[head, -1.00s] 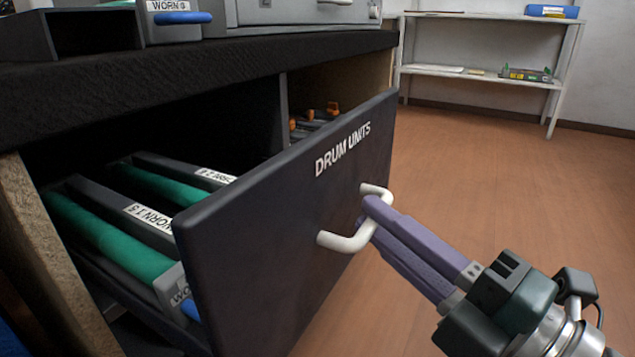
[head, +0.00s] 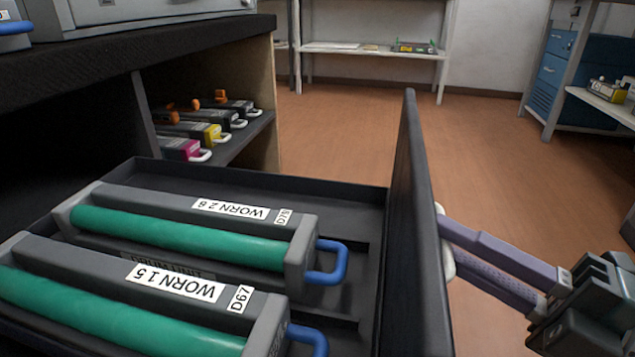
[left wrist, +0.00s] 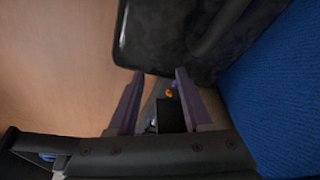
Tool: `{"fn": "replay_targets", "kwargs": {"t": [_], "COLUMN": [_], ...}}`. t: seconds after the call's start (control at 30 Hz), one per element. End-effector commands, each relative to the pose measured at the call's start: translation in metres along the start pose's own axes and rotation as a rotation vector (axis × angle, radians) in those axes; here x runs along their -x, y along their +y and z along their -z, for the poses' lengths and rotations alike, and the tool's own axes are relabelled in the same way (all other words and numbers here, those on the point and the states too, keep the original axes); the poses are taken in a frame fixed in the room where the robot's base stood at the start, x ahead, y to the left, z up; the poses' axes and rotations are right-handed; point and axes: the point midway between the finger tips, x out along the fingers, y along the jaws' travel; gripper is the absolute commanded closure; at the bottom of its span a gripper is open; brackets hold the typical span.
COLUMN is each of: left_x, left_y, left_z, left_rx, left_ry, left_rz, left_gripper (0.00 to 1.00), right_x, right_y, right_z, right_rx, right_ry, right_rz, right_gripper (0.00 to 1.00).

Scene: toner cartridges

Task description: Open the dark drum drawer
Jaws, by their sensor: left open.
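The dark drum drawer (head: 416,230) is pulled well out of the bench, its front panel seen nearly edge-on in the head view. It holds two grey drum units with green rollers and blue handles, labelled WORN 2 8 (head: 255,212) and WORN 1 5 (head: 180,280). The drawer's white handle (head: 447,262) is mostly hidden behind the panel. My right gripper (head: 446,240) is shut on this handle, its fingertips partly hidden by the panel. My left gripper (left wrist: 160,75) is open and empty in the left wrist view.
A shelf inside the bench holds several toner cartridges (head: 205,130). A white shelf unit (head: 370,52) stands at the back wall, and a blue cabinet (head: 555,75) at the right. The wooden floor (head: 340,120) beyond the drawer is clear. A blue surface (left wrist: 285,80) fills the left wrist view's right side.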

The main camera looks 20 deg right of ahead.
Motion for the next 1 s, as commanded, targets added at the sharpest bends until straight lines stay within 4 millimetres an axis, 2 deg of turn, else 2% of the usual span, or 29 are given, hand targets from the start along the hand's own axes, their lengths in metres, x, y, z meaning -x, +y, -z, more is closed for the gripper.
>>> {"fn": "replay_targets", "kwargs": {"t": [0.47,0.5,0.73,1.0], "left_x": [0.0002,0.0002,0.0003,0.0007], "left_y": [0.0033,0.0035,0.0037,0.0033], "left_z": [0.0009,0.001,0.001,0.0011], "left_rx": [0.011,0.011,0.011,0.01], "left_ry": [0.002,0.002,0.002,0.002], "left_rz": [-0.01,-0.01,-0.011,-0.009], "left_gripper": [0.5,0.5,0.5,0.5], "right_x": [0.0053,0.0053,0.0048,0.0058], "right_y": [-0.0008,-0.0008,0.0,0.0006], "right_z": [-0.0026,-0.0026,-0.0021,-0.0019], "right_rx": [-0.001,-0.001,0.0,0.0], "right_ry": [-0.004,-0.004,-0.002,-0.002], "right_rz": [0.006,0.006,0.003,0.002], "right_gripper": [1.0,0.82,0.56,0.55]}}
